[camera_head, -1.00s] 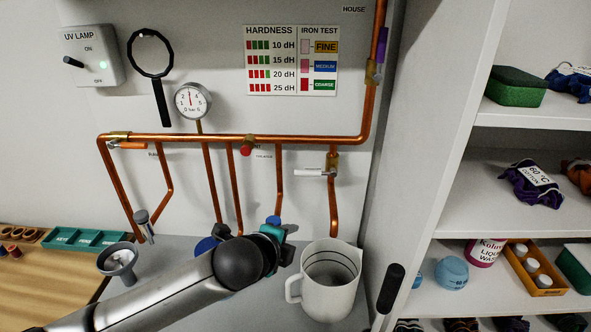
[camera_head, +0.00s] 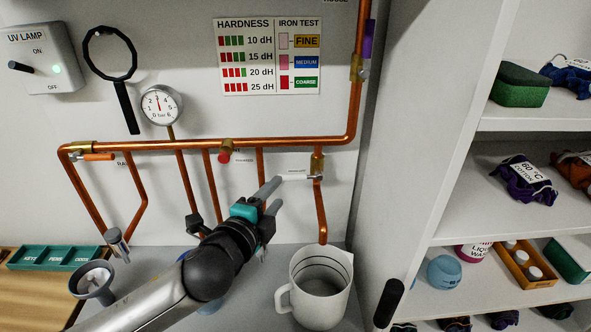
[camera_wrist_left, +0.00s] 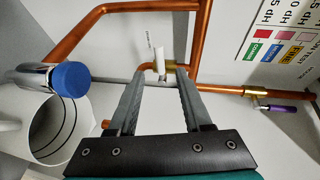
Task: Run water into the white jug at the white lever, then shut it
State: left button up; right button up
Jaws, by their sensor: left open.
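The white lever (camera_head: 296,177) sits on a brass valve (camera_head: 317,164) and points left, crosswise to the vertical copper pipe. My left gripper (camera_head: 272,195) is open and empty just below and left of the lever. In the left wrist view the lever (camera_wrist_left: 160,58) shows beyond and between the open fingertips of that gripper (camera_wrist_left: 160,78); I cannot tell if they touch. The white jug (camera_head: 325,304) stands upright under the pipe's open end (camera_head: 322,240). It also shows in the left wrist view (camera_wrist_left: 22,112). No water shows at the spout or in the jug.
A red knob (camera_head: 224,156) and an orange lever (camera_head: 98,157) sit on the same pipework. A pressure gauge (camera_head: 161,105) is above. A blue-capped metal cylinder (camera_wrist_left: 70,77) is near the left finger in the wrist view. Shelves (camera_head: 520,125) stand right.

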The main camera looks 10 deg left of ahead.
aim_at(292, 176)
pick_arm(q)
jog(key=x, duration=1.2)
jog(key=shift+w, duration=0.1)
grip_shut()
dwell(1.3)
